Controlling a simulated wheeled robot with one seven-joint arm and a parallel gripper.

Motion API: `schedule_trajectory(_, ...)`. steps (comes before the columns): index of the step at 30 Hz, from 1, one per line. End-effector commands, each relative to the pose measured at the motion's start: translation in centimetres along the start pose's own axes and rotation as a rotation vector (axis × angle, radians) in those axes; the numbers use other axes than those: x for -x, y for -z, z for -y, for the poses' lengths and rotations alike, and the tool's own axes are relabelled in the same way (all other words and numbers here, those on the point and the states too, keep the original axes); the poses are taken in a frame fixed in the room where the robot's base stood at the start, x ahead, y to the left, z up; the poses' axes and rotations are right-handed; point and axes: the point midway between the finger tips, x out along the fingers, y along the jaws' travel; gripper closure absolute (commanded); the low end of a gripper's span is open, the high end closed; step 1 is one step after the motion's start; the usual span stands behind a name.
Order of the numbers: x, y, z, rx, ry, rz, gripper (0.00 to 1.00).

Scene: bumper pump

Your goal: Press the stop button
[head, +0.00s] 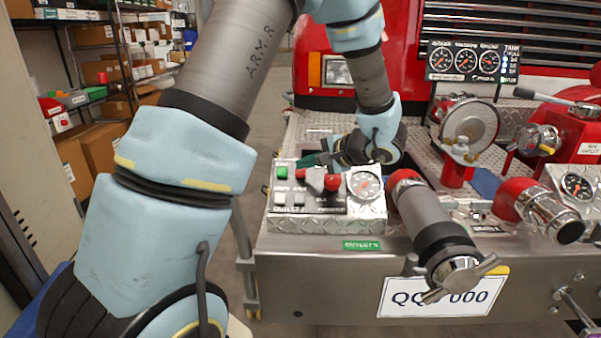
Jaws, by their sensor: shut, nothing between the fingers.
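A control panel (270,224) stands on the bumper in the head view. It carries a green button (281,172), a red button or knob (301,173) beside it, and a larger red knob (331,183) further right. The small labels are too blurred to read, so I cannot tell for certain which red one is the stop button. My gripper (314,160) is shut and empty, at the back edge of the panel, above and behind the red controls. The wrist partly hides its fingers. I cannot tell whether it touches anything.
A round gauge (364,185) sits at the panel's right end. A grey pipe with a capped end (440,235) juts forward right of it. Several valves and gauges crowd the right side. Shelves with boxes (95,90) stand at the left, with open floor between.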

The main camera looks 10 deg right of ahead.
Motion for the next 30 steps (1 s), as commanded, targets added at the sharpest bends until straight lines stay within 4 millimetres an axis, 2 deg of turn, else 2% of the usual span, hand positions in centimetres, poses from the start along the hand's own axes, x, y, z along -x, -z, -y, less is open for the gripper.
schedule_trajectory(30,-0.79,0.55,-0.60,0.000,0.000,0.000,1.00)
